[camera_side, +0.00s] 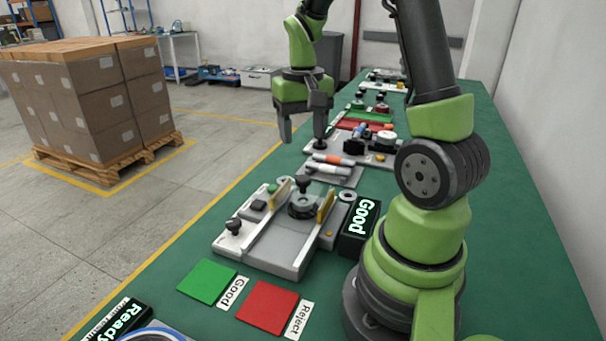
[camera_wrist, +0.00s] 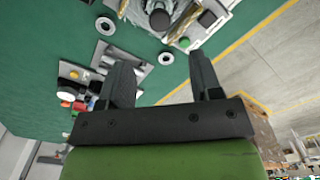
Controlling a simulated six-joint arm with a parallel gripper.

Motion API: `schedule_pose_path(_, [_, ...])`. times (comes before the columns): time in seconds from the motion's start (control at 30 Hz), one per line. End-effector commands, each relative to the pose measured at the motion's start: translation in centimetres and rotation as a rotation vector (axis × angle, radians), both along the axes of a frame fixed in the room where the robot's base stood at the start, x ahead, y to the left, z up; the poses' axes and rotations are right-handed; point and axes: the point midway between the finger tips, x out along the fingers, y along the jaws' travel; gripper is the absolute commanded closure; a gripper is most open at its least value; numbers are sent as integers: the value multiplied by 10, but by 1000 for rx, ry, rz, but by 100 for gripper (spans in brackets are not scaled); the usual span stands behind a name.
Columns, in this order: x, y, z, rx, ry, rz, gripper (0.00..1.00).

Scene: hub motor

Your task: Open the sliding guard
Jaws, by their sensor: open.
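The grey fixture (camera_side: 285,256) stands on the green bench in the side view, with two rails running toward the front left. Yellow-edged upright panels, which look like the sliding guard (camera_side: 326,205), stand on either side of a round dark hub part (camera_side: 302,207). A black knob (camera_side: 303,183) shows above that part. Part of the fixture shows at the top of the wrist view (camera_wrist: 211,18), cut off by the frame edge. My gripper (camera_side: 303,130) is open and empty, in the air above and behind the fixture; its fingers show in the wrist view (camera_wrist: 160,78).
A black box reading "Good" (camera_side: 357,230) stands right of the fixture. A green pad (camera_side: 207,281) and a red pad (camera_side: 267,307) lie in front. Other small fixtures (camera_side: 355,145) fill the bench behind. Stacked cartons (camera_side: 90,95) stand on the floor at left.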

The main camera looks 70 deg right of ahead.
Motion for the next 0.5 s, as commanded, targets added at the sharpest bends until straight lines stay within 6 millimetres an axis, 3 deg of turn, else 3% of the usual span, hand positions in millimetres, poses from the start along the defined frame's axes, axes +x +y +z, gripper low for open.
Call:
schedule_pose_path(0.17, [-1,-1,-20,6,8,-2,41])
schedule_pose_path(0.5, [-1,0,-80,6,6,-1,41])
